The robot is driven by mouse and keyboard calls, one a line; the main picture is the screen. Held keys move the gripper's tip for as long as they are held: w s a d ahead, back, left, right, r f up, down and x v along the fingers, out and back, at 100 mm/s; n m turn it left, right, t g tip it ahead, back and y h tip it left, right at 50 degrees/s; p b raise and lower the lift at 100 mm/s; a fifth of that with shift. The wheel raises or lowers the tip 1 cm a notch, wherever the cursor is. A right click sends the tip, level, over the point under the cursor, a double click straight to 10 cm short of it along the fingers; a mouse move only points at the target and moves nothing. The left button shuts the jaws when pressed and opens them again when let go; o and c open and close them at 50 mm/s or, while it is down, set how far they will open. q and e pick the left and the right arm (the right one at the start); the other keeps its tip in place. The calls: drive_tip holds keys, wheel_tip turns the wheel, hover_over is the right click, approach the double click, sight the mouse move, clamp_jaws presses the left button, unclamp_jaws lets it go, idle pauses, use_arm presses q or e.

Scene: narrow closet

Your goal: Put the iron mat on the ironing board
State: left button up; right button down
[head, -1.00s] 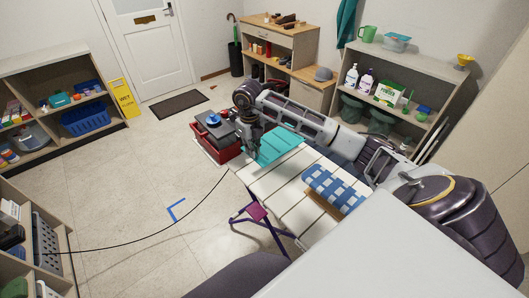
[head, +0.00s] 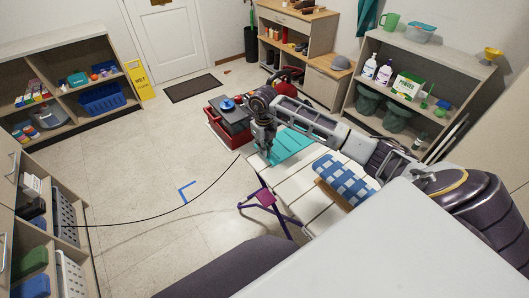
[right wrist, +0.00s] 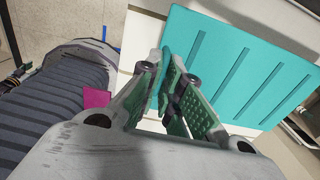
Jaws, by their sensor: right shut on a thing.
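The iron mat is a flat teal sheet with dark grooves (head: 294,146). It lies over the far end of the ironing board, and I cannot tell whether all of it touches the top. The ironing board (head: 291,187) has white slats and purple legs. My right gripper (head: 267,157) points down at the mat's left edge and is shut on it. In the right wrist view, the gripper's fingers (right wrist: 172,90) meet at the edge of the mat (right wrist: 240,65), with white board slats beside it. My left gripper is not in view.
A blue-and-white checked cloth (head: 343,177) lies on the board's near part. A red box with a grey top (head: 228,122) stands beyond the board's far end. A dark cable (head: 160,220) crosses the left floor. Shelves (head: 405,95) stand at the right; the left floor is mostly clear.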

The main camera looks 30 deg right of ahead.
wheel_tip(320, 180, down, 2)
drive_tip(key=shift+f, duration=0.25)
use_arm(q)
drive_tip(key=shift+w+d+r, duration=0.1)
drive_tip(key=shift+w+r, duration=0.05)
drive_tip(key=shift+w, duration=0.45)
use_arm(e)
drive_tip(key=shift+f, duration=0.15)
drive_tip(key=c, duration=1.6)
unclamp_jaws()
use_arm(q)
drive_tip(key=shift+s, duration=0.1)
